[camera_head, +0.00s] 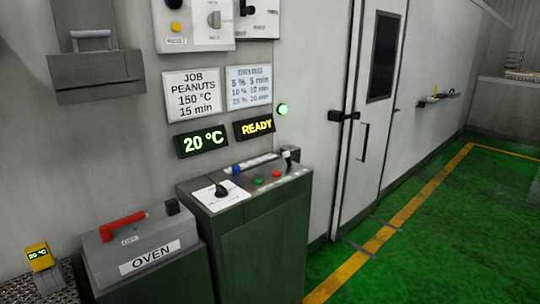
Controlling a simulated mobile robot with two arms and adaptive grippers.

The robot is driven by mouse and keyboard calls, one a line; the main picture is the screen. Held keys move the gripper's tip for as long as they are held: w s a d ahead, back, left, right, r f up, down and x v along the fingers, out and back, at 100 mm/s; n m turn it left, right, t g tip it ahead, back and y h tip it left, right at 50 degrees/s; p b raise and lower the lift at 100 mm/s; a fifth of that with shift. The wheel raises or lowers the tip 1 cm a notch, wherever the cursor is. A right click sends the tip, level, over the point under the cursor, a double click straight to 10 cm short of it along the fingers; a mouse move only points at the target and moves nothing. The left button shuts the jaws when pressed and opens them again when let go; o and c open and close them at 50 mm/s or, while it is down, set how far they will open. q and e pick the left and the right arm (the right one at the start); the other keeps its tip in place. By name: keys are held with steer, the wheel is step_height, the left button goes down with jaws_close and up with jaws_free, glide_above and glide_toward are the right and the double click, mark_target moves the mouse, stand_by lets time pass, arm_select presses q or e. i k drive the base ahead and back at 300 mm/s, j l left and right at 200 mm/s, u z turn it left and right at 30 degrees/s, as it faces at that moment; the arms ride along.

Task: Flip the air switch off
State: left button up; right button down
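No switch carries a label that I can read as air. A light box (194,24) at the top of the wall has a yellow button (176,27) and a grey rotary knob (214,19). A second box (262,22) beside it has a black handle (247,7); its top is cut off. The green console (250,235) below has a black lever on a white plate (220,191), a blue knob (236,169), green and red buttons (276,174), and a small upright lever (287,157). Neither of my grippers is in view.
A grey oven box (141,246) with a red handle stands left of the console. Displays read 20 °C (202,142) and READY (254,127). A green lamp (282,110) glows nearby. A closed white door (375,110) is at right; the green floor (430,240) there is clear.

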mark_target(286, 154)
steer(key=i+l+u, duration=0.1)
steer(key=u, duration=0.3)
steer(key=i+l+u, duration=0.15)
steer(key=u, duration=0.2)
steer(key=i+l+u, duration=0.1)
steer(key=l+u, duration=0.15)
steer(key=u, duration=0.15)
steer(key=i+l+u, duration=0.25)
steer(key=l, duration=0.6)
steer(key=i+l+u, duration=0.1)
steer(key=l+u, duration=0.15)
steer(key=l, duration=0.65)
steer(key=i+l+u, duration=0.1)
steer(key=l+u, duration=0.2)
steer(key=l, duration=0.6)
steer(key=i+l, duration=0.1)
steer(key=l, duration=2.25)
